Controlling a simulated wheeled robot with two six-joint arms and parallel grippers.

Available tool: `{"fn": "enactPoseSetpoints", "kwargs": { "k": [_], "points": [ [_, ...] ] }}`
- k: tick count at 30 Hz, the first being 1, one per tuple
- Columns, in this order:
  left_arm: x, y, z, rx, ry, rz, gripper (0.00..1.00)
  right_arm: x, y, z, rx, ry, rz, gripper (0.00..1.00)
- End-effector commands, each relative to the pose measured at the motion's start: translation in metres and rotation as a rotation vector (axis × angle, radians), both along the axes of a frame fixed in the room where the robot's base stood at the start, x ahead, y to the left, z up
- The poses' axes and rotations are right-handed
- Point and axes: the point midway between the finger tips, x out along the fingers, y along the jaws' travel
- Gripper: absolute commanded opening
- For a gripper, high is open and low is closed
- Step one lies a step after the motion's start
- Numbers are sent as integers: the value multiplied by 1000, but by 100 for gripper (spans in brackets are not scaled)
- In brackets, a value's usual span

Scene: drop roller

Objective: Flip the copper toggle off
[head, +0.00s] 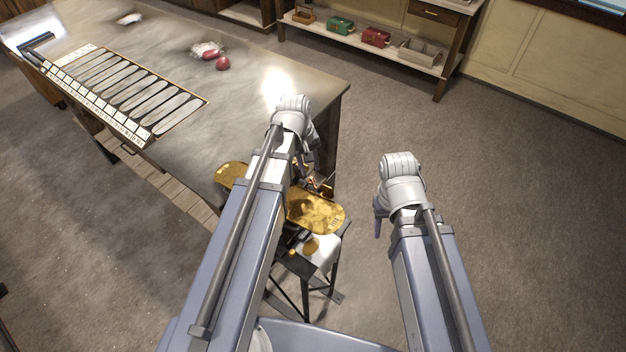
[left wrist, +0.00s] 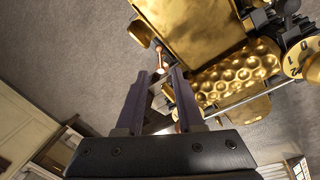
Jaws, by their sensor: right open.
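A gold roller machine stands on a small stool; its near tray (head: 318,214) shows in the head view, partly hidden by my left arm. In the left wrist view its gold dimpled roller (left wrist: 235,72) is at the right. A small copper lever with a rounded end, apparently the copper toggle (left wrist: 161,58), shows just beyond my left fingertips. My left gripper (left wrist: 158,73) is open, its two dark fingers apart with nothing clearly held between them; whether they touch the lever I cannot tell. My right gripper (head: 377,226) is open over bare floor, right of the machine.
A shelf (head: 365,48) with boxes stands at the back. The floor at the right is clear.

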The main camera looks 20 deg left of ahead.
Motion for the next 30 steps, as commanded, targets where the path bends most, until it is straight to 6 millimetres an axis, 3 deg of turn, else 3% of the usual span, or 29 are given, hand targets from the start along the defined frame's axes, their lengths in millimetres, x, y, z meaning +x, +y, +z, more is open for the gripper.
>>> {"fn": "enactPoseSetpoints", "kwargs": {
  "k": [15,26,30],
  "points": [
    [6,-8,-64,0,0,-1,37,1,0,-64,0,-2,-2,50],
    [6,-9,-67,0,0,0,37,0,0,-67,0,-2,-1,50],
    [6,-8,-67,0,0,0,23,0,0,-67,0,-2,-1,50]
  ]
}}
